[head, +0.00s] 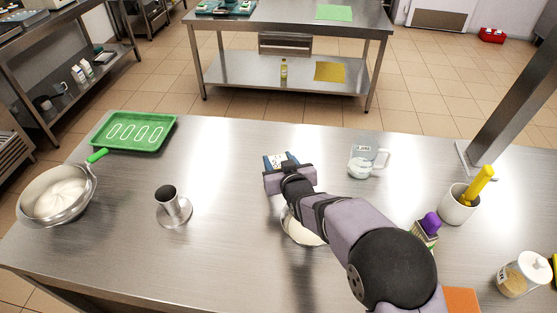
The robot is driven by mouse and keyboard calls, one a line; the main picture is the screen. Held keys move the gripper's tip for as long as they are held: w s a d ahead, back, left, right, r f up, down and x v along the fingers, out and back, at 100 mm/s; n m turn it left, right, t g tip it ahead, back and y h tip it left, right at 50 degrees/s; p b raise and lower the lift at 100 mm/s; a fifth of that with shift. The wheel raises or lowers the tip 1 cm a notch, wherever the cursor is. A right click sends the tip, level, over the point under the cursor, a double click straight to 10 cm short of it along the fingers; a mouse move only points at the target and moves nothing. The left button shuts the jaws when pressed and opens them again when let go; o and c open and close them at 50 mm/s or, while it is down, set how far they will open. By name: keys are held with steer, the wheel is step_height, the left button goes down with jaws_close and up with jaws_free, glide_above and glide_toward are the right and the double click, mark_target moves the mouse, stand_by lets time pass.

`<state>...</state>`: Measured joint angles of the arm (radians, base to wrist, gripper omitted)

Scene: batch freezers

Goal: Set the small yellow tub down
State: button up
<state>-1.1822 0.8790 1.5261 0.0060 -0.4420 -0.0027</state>
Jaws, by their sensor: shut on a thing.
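My gripper (281,161) is over the middle of the steel table, with its fingers pointing away from the camera. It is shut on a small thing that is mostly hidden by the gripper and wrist. Only a small pale patch shows between the blue-edged fingers, so I cannot make out its yellow colour or whether it touches the table. I take it to be the small yellow tub. No other small yellow tub is plain on the table.
The steel table (120,215) holds a green tray (165,133), a pan (28,211), a metal cup (168,200), a glass jug (365,160), a white crock (457,207) and a lidded jar (515,283). A pale bowl (300,232) is partly under my arm.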

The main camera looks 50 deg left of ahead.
mark_target(279, 161)
steer(key=o, duration=1.1)
steer(key=shift+r+p, duration=0.2)
steer(key=shift+p, duration=0.1)
steer(key=b+v, duration=0.1)
steer(key=v, duration=0.3)
steer(key=shift+s+d+b, duration=0.15)
steer(key=shift+d+b, duration=0.15)
steer(key=shift+b, duration=0.1)
step_height(279, 161, up, 7)
steer(key=b, duration=0.1)
steer(key=shift+b, duration=0.3)
steer(key=shift+d+r, duration=0.1)
steer(key=shift+d, duration=0.05)
